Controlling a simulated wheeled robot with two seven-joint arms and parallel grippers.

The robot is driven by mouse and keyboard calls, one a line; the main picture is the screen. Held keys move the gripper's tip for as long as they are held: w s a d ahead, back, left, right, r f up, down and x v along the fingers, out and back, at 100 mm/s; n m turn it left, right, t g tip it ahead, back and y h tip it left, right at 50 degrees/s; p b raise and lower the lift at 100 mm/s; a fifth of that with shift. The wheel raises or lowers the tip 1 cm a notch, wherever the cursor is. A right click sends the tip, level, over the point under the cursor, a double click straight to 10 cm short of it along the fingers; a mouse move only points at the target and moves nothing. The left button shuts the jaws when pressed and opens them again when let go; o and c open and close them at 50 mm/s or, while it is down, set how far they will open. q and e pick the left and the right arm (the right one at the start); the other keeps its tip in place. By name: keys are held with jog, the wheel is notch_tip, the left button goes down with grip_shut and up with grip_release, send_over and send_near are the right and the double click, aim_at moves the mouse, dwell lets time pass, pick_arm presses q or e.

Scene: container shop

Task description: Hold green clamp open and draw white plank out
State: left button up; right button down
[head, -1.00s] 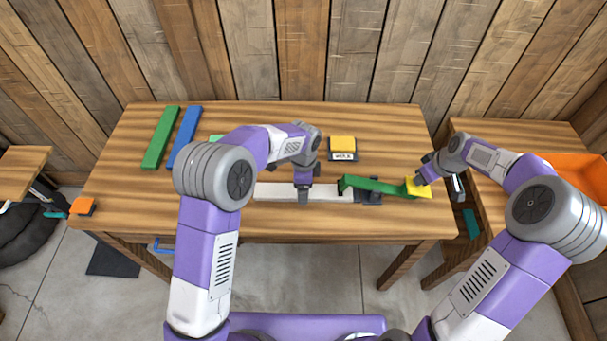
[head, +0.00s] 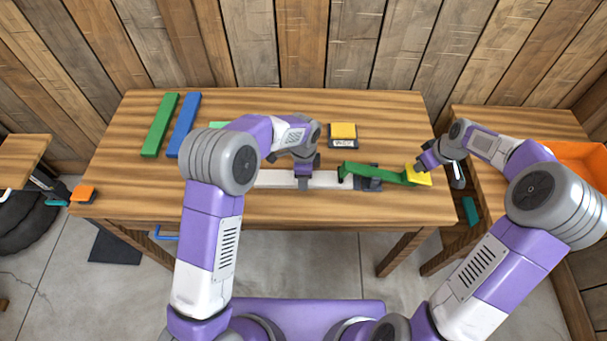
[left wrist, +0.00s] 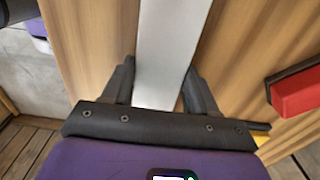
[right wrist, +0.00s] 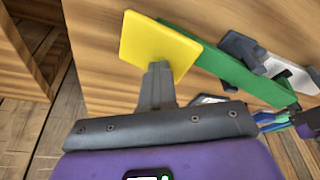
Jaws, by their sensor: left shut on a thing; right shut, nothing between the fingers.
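The white plank (head: 275,180) lies flat on the table, its right end at the clamp. The green clamp (head: 372,171) has a long green lever with a yellow pad (head: 418,176) at its right end, near the table's right edge. My left gripper (head: 304,185) is shut on the plank, left of the clamp; its fingers lie on both sides of the plank in the left wrist view (left wrist: 160,90). My right gripper (head: 421,168) is shut and empty, its fingertips at the yellow pad. In the right wrist view they overlap the pad (right wrist: 145,40); firm contact is hard to tell.
A green bar (head: 160,125) and a blue bar (head: 183,124) lie at the table's back left. A yellow-topped block (head: 343,131) stands behind the clamp. An orange bin (head: 580,160) is on the right side table.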

aim_at(282, 177)
pick_arm(q)
jog(key=shift+a+r, duration=0.1)
jog(key=shift+r, duration=0.1)
pick_arm(e)
jog(key=shift+a+f, duration=0.1)
pick_arm(q)
jog(key=shift+a, duration=3.15)
jog(key=shift+r, duration=3.5)
pick_arm(e)
notch_tip(282, 177, up, 9)
